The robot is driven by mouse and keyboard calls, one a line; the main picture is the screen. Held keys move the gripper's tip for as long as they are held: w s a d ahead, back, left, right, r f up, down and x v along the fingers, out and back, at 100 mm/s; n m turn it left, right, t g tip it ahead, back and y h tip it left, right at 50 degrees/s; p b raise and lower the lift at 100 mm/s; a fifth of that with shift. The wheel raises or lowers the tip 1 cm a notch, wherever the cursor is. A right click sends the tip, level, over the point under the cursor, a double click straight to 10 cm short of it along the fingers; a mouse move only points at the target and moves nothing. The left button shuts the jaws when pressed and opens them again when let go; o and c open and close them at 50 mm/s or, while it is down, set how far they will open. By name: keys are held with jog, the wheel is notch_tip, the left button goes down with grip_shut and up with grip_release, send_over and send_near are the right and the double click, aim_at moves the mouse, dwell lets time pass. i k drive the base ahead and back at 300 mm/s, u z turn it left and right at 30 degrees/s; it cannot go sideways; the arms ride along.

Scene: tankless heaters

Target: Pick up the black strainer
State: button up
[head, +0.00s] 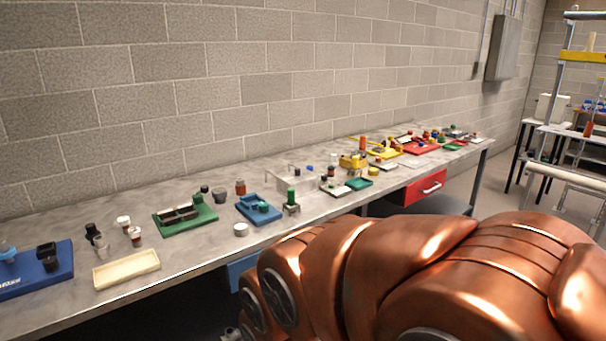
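I cannot tell for certain which dark item is the black strainer. One candidate is a small black cup-shaped item (220,194) standing on the grey bench behind the green tray. Another is a black-topped item (92,232) at the left, next to small jars. A third is a black block-like item (47,252) on the blue tray at the far left. My copper arm fills the lower right of the head view, in front of the bench. My gripper does not show clearly, and its state is hidden.
The long grey bench (195,248) runs along a block wall. It holds a cream tray (126,269), a green tray (205,217), a small blue tray (262,217) and a white round lid (241,229). A red drawer (426,188) hangs below. A rack stands at right.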

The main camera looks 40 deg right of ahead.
aim_at(331, 169)
jog(key=z, duration=0.9)
jog(key=k, duration=0.45)
jog(key=z, duration=0.45)
jog(key=i, duration=0.7)
jog(key=z, duration=0.65)
jog(key=i, duration=0.75)
jog(key=u, duration=0.2)
